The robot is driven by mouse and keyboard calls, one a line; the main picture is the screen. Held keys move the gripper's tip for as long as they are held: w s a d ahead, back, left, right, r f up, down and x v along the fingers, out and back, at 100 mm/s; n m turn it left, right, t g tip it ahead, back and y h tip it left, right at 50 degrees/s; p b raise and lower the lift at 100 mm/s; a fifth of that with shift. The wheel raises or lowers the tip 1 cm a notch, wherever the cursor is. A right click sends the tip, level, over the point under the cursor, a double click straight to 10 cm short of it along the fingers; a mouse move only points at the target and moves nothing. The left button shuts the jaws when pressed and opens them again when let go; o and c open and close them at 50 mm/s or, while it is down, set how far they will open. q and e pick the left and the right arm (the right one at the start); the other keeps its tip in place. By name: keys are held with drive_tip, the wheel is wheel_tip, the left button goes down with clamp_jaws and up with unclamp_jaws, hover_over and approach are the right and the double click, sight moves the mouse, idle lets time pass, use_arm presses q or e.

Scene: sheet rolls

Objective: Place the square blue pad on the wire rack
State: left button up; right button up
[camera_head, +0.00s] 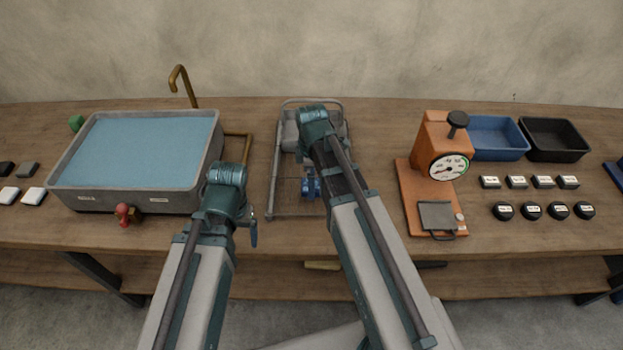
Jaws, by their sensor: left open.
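I cannot make out a square blue pad. A grey wire-framed rack (272,190) stands in the middle of the table, partly covered by my right arm. A small blue part (311,187) shows over the rack beside that arm; I cannot tell what it belongs to. My left gripper (252,233) is open near the table's front edge, left of the rack and apart from it. It holds nothing that I can see. My right arm reaches over the rack, and its gripper fingers are not clear behind the arm.
A grey tub (65,193) of blue liquid stands left, with a red valve (123,214) in front and a brass pipe (183,85) behind. Right are an orange dial scale (431,140), a blue bin (497,152), a black bin (553,155) and several small labelled pieces (516,182).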

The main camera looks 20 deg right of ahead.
use_arm(q)
wheel_tip(320, 180, up, 11)
drive_tip(key=p, duration=1)
drive_tip(key=shift+r+p, duration=0.15)
drive_tip(key=shift+p, duration=0.15)
use_arm(e)
wheel_tip(320, 180, up, 11)
drive_tip(key=shift+r, duration=0.15)
use_arm(q)
wheel_tip(320, 180, down, 12)
drive_tip(key=b, duration=1.2)
use_arm(e)
wheel_tip(320, 180, down, 12)
drive_tip(key=shift+f, duration=0.15)
